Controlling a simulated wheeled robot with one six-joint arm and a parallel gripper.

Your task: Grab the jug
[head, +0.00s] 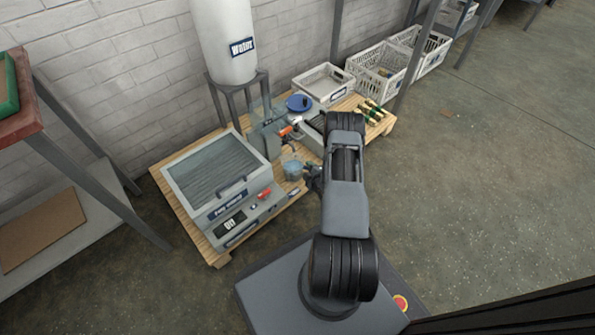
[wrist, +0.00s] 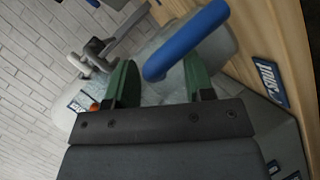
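The jug (wrist: 210,55) is a clear, bluish vessel with a thick blue handle (wrist: 188,38) in the wrist view. In the head view, the jug (head: 293,170) stands near the front edge of the wooden platform, just left of my gripper (head: 313,180). In the wrist view my gripper (wrist: 160,82) has its two green fingers apart. My arm hides part of the platform in the head view.
A grey lidded machine (head: 215,180) stands left of the jug. A white water tank (head: 225,40) on a stand is behind. A blue round item (head: 299,103), a white tray (head: 323,84) and several green-and-gold items (head: 372,110) are further back. Open floor lies right.

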